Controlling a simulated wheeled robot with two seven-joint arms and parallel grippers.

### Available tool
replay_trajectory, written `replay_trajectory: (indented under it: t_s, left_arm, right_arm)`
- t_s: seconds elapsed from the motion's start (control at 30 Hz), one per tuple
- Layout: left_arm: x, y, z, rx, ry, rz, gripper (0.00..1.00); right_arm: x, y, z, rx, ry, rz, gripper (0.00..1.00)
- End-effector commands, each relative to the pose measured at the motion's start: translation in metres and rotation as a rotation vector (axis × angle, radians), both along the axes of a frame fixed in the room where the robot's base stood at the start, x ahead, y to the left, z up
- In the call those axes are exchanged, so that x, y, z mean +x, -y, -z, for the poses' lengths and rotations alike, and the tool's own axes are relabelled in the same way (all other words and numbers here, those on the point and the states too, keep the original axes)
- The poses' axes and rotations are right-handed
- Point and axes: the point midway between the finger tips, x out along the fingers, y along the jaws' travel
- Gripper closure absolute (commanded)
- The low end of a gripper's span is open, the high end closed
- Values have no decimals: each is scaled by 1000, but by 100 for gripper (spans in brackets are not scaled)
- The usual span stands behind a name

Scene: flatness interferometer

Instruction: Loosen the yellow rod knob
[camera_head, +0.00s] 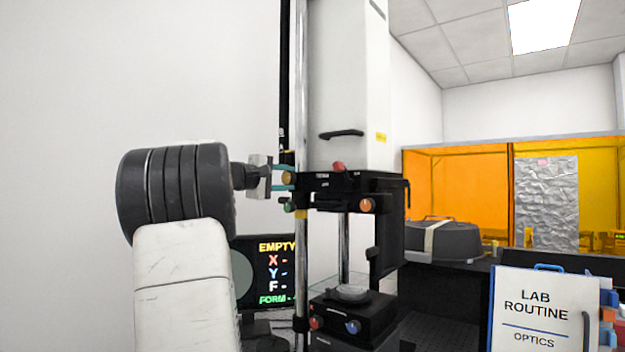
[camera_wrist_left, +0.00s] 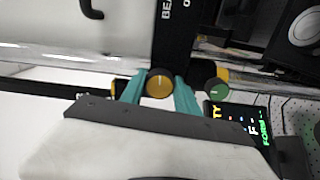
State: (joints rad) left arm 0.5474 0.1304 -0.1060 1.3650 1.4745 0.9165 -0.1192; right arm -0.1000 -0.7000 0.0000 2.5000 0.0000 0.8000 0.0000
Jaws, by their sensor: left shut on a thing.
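The yellow rod knob (camera_head: 287,178) sits on the left side of the interferometer's black carriage, beside the upright metal rod. In the left wrist view the yellow knob (camera_wrist_left: 158,83) shows as a round cap with a pale mark line. My left gripper (camera_head: 284,178) reaches in from the left, its teal fingers on either side of the knob. In the left wrist view the left gripper (camera_wrist_left: 159,92) is shut on the knob. My right gripper is in neither view.
A green knob (camera_wrist_left: 215,88) is close beside the fingers. A red knob (camera_head: 338,167) and an orange knob (camera_head: 366,206) are on the carriage. A monitor (camera_head: 265,270) reading EMPTY stands below. A LAB ROUTINE sign (camera_head: 540,310) is at right.

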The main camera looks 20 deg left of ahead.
Motion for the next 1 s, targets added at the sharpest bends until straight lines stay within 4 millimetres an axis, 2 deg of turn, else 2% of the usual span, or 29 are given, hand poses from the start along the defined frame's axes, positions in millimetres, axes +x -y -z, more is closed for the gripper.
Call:
replay_trajectory:
  t_s: [0.23,0.7,0.73,0.8,0.83,1.0]
  left_arm:
    - [0,0,2,60,14,1,100]
    - [0,0,2,71,16,2,100]
    - [0,0,2,71,16,2,59]
    - [0,0,2,71,16,2,45]
    - [0,0,2,71,17,2,41]
    - [0,0,1,71,17,1,41]
  right_arm:
    - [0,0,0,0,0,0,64]
    - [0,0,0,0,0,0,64]
    - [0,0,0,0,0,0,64]
    - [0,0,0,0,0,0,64]
    - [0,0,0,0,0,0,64]
    - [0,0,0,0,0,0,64]
